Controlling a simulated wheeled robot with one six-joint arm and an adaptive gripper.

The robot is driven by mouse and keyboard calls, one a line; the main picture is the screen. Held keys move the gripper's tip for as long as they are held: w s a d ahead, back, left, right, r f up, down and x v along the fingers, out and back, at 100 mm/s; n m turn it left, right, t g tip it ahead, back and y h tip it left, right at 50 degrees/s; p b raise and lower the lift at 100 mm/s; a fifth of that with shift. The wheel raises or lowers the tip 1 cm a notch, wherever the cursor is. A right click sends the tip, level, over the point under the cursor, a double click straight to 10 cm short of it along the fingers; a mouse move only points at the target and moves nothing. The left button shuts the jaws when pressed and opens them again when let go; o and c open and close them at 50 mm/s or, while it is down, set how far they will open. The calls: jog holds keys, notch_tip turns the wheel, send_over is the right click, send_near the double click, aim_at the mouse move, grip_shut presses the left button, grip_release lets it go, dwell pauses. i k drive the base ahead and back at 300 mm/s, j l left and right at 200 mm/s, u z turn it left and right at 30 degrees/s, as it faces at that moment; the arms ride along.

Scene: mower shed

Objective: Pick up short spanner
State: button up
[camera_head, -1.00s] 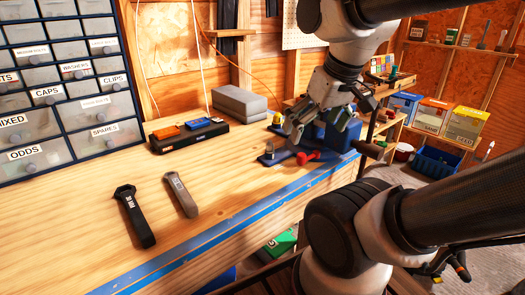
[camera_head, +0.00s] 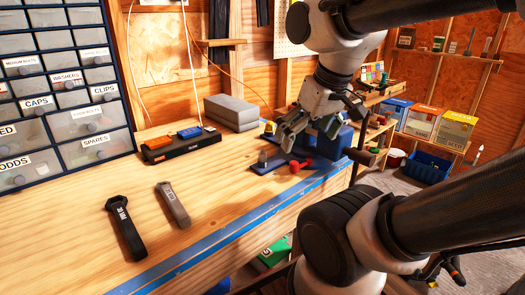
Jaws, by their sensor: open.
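Two spanner-like tools lie flat on the wooden bench. The longer one is a black spanner (camera_head: 126,226) with white lettering on its handle. The shorter one is a grey-brown spanner (camera_head: 173,204) with a pale label, lying just right of the black one with a gap between them. My gripper (camera_head: 294,135) is open and empty. It hangs above the bench near the blue vise, well to the right of and beyond both spanners.
A blue vise (camera_head: 330,137) with a red part (camera_head: 301,166) stands under my gripper. A black charger strip (camera_head: 180,146) and a grey box (camera_head: 231,112) sit at the back. A drawer cabinet (camera_head: 62,82) stands at left.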

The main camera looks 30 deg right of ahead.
aim_at(183, 219)
jog(key=l+u, duration=0.5)
jog(key=k+l+u, duration=0.1)
jog(key=l+u, duration=0.4)
jog(key=j, duration=0.1)
